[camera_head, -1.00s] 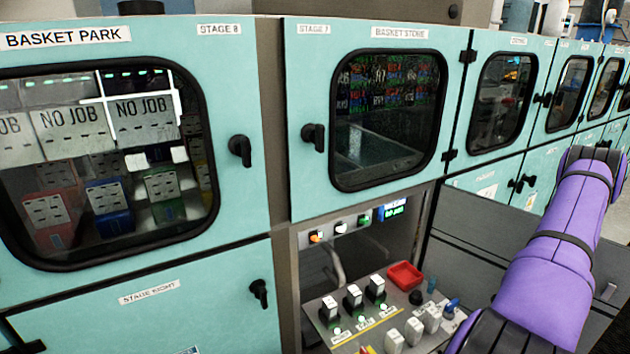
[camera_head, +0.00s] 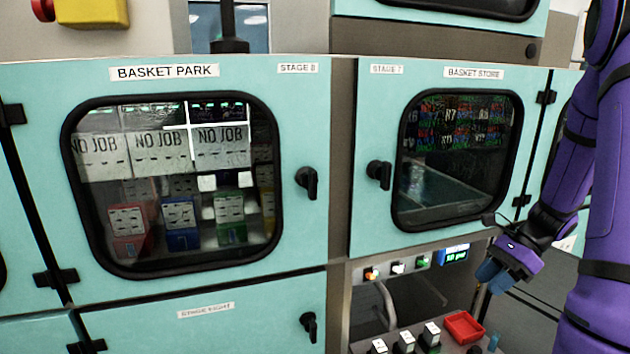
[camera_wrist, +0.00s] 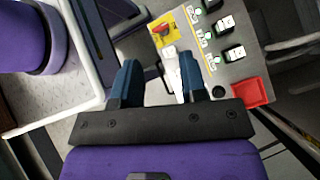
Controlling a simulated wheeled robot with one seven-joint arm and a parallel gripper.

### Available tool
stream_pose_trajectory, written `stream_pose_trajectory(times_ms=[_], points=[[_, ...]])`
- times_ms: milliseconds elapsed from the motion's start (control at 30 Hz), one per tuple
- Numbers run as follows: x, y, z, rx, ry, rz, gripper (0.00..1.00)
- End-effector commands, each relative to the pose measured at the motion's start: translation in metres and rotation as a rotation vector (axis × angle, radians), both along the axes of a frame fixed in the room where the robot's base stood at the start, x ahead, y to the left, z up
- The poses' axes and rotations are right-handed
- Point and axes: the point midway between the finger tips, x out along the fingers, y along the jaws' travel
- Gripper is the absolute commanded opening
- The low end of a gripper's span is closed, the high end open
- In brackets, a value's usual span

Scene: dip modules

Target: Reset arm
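My purple arm (camera_head: 605,190) stands along the right edge of the head view, with its forearm folded downward. My gripper (camera_head: 492,278) points down in front of the Basket Store cabinet's lower right corner, above the control panel. In the wrist view my gripper (camera_wrist: 158,75) has its two blue fingers apart, with no held object visible between them. The control panel (camera_wrist: 238,75) lies beyond the fingertips, with white switches partly showing between and behind them.
Teal cabinets with a Basket Park window (camera_head: 170,275) and a Basket Store window (camera_head: 455,222) stand ahead. Black door handles (camera_head: 308,182) stick out. A red tray (camera_head: 464,326) sits on the panel; it also shows in the wrist view (camera_wrist: 250,93). A white-rimmed surface (camera_wrist: 90,75) lies at left.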

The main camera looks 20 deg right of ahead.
Motion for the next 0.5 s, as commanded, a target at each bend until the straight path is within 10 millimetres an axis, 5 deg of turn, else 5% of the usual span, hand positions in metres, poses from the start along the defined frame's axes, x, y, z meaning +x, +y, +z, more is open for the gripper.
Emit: stream_pose_trajectory(times_ms=[500], points=[[-0.009, 0.102, 0.116, -0.365, -0.358, 0.65, 0.39]])
